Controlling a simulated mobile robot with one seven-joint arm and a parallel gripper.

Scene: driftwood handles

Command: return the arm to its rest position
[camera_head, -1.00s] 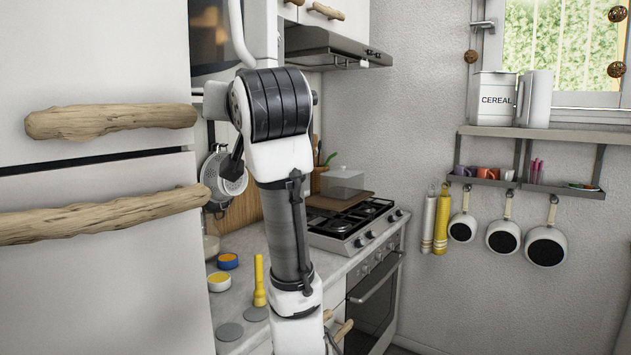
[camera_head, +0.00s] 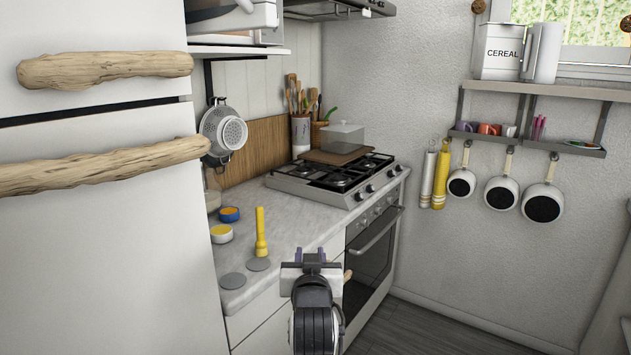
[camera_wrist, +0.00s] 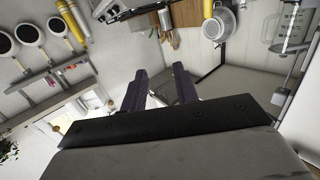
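My gripper (camera_head: 310,256) is low in the middle of the head view, in front of the counter's drawers. The arm behind it is folded down toward the bottom edge of the picture. In the wrist view, the two dark fingers of my gripper (camera_wrist: 160,80) stand apart with a clear gap and nothing between them. The gripper is open and empty. In the head view, it appears clear of the counter (camera_head: 286,227), though the exact distance is hard to tell.
The stove (camera_head: 340,185) and oven (camera_head: 371,250) are behind to the right. The fridge (camera_head: 100,250) with driftwood handles fills the left. Pans (camera_head: 502,193) hang on the right wall. Floor at right is open.

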